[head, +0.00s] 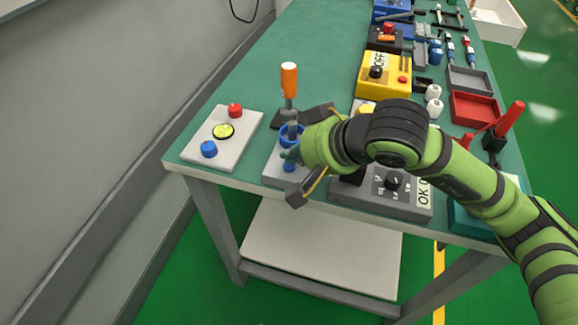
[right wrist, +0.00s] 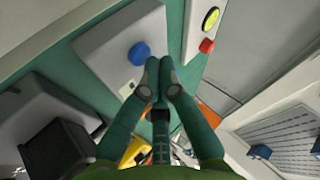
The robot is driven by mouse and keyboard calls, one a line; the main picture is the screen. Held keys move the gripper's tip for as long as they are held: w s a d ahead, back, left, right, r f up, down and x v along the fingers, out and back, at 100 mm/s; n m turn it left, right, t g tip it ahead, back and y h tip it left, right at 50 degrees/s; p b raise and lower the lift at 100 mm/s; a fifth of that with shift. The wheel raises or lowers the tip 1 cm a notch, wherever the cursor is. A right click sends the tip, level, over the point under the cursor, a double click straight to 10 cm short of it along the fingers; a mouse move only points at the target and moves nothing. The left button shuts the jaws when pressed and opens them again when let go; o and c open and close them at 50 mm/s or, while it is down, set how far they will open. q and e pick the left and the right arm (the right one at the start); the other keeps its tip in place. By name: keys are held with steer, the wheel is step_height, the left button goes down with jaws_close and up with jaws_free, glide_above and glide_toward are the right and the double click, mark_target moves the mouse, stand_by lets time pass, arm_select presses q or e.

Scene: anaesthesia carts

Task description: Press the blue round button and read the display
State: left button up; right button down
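A light grey panel (head: 186,153) at the left end of the bench carries a blue round button (head: 209,148), a round yellow display (head: 223,131) and a red button (head: 235,110). The display's reading is too small to make out. My right gripper (head: 288,155) is over the neighbouring panel, right of the blue round button and apart from it. In the right wrist view its fingertips (right wrist: 163,77) are together with nothing seen between them. That view also shows the yellow display (right wrist: 210,18) and red button (right wrist: 206,45). My left gripper is not in view.
The neighbouring panel (right wrist: 97,42) has a blue knob (right wrist: 138,53) close beside my fingertips. An orange-handled tool (head: 289,80) stands upright behind my gripper. A grey dial box (head: 410,200) and a yellow box (head: 385,73) are to the right. The bench's back left is clear.

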steer(key=shift+s+f, duration=0.1)
stand_by(0.4)
steer(key=shift+s+a+f, duration=0.1)
steer(key=shift+s+a+f+b, duration=0.2)
steer(key=shift+s+f+b, duration=0.2)
steer(key=shift+b, duration=0.65)
stand_by(0.9)
steer(key=shift+w+r, duration=0.1)
steer(key=shift+r, duration=0.1)
steer(key=shift+w+d+r, duration=0.15)
steer(key=shift+r, duration=0.25)
steer(key=shift+w+d+r, duration=0.1)
steer(key=shift+w+r, duration=0.05)
steer(key=shift+r, duration=0.2)
steer(key=shift+w+f, duration=0.1)
steer(key=shift+w, duration=0.4)
